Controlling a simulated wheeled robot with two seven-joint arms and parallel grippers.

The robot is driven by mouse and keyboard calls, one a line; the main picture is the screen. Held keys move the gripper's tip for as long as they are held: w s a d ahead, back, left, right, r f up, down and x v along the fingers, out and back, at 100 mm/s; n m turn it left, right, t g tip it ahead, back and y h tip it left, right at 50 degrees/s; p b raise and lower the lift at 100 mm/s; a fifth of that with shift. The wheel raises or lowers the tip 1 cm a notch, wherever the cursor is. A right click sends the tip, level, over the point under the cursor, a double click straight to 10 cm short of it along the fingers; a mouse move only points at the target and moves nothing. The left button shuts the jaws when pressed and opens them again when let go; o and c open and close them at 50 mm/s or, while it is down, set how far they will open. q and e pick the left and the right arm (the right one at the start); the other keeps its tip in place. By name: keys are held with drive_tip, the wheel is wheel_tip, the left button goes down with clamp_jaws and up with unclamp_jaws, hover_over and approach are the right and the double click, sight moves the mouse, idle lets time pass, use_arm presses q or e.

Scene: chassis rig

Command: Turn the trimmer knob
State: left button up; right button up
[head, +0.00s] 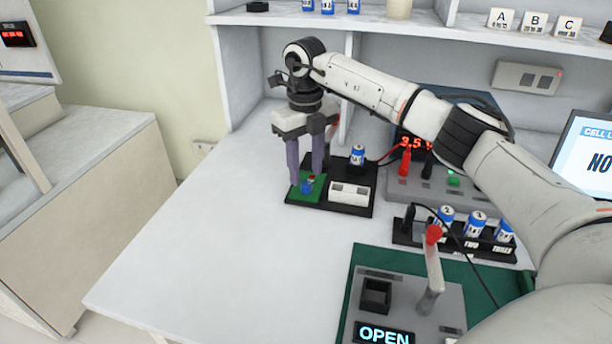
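The trimmer knob (306,187) is a small blue piece with a bit of red above it, on a green board (318,192) at the left end of a black base plate. My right gripper (305,178) points down over the green board from above. Its two dark purple fingers stand apart, one to the left of the knob and one to its upper right, with a visible gap between them. I cannot tell whether either finger touches the knob. My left gripper is not in view.
Beside the board are a white block (350,193) and a blue-white can (358,156). A grey unit with a red display (416,143) stands right. Several cans sit in a black rack (463,243). A lever panel (450,300) is in front. The table's left side is clear.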

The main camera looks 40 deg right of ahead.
sight(306, 183)
wheel_tip(306, 183, up, 7)
drive_tip(key=shift+p, duration=0.3)
idle(0.4)
